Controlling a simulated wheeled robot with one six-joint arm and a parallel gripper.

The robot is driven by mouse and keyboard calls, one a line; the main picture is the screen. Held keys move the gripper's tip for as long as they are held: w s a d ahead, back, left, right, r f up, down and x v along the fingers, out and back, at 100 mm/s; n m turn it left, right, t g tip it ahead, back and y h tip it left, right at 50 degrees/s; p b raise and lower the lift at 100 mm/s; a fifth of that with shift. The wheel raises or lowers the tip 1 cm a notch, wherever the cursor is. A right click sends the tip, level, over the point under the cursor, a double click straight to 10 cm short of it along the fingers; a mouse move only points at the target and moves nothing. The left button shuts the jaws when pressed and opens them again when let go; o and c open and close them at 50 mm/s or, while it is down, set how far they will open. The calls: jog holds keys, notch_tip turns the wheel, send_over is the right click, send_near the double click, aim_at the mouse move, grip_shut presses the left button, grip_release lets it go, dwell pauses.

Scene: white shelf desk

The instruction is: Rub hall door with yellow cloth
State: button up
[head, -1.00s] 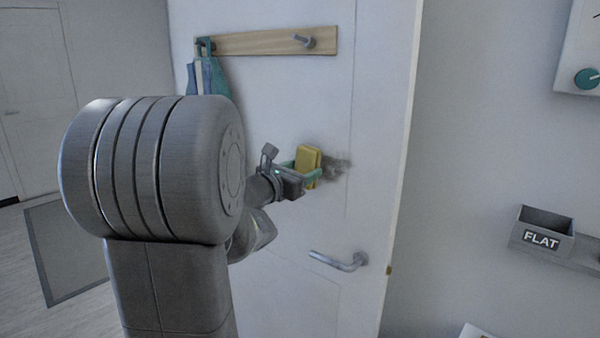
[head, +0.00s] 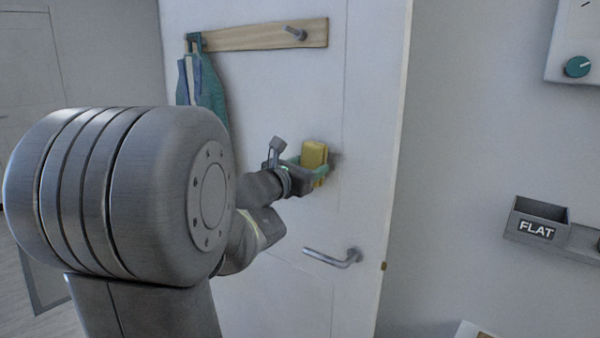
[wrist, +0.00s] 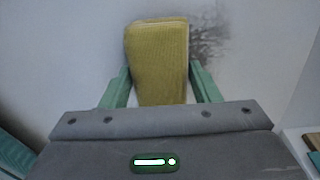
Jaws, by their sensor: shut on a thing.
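The yellow cloth (head: 314,155), a folded pad, is held between the green fingers of my gripper (head: 309,168). In the wrist view the cloth (wrist: 158,60) stands upright between the fingertips, its far side at or very near the door. My gripper is shut on it. The white hall door (head: 300,100) fills the middle of the head view. A dark smudge (wrist: 208,42) on the door shows just right of the cloth in the wrist view. In the head view the cloth and gripper hide most of it.
A silver door handle (head: 333,257) sticks out below my gripper. A wooden hook rail (head: 260,36) with a hanging blue-green garment (head: 210,85) is above left. A grey box marked FLAT (head: 538,220) is on the wall at the right. The door panel around the cloth is clear.

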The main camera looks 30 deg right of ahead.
aim_at(348, 168)
jog(key=shift+s+d, duration=0.1)
jog(key=shift+s, duration=0.2)
jog(key=s+d+b, duration=0.1)
jog(key=b, duration=0.1)
jog(key=s+d+b, duration=0.1)
jog(key=s, duration=0.1)
jog(key=shift+s+d+b, duration=0.1)
jog(key=shift+s+b, duration=0.1)
jog(key=shift+b, duration=0.2)
jog(key=s+b, duration=0.1)
jog(key=s+d+b, duration=0.1)
jog(key=b, duration=0.1)
jog(key=shift+s+d+f, duration=0.15)
jog(key=shift+s+d, duration=0.05)
jog(key=shift+d, duration=0.05)
jog(key=shift+s+d+r+b, duration=0.2)
jog(key=shift+s+d+b, duration=0.05)
jog(key=shift+s+b, duration=0.25)
